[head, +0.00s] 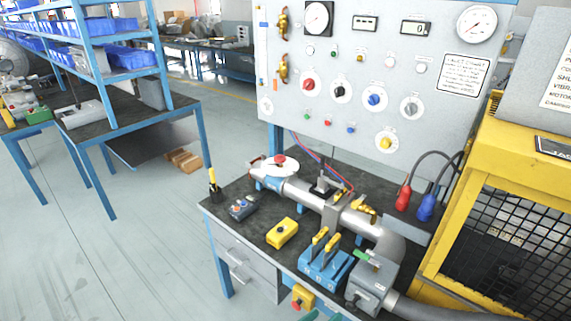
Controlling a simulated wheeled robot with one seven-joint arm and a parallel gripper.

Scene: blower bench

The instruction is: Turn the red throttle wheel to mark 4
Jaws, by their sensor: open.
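A small red part (280,158) sits on a round white disc (270,167) on top of the left end of the grey pipe; it looks like the throttle wheel on its dial. Its marks and setting are too small to read.
The dark bench (233,188) also carries a yellow box (282,233), a blue lever block (325,265) and a grey box (372,284). The gauge panel (350,60) rises behind. A yellow mesh cage (455,205) blocks the right. Floor at left is clear.

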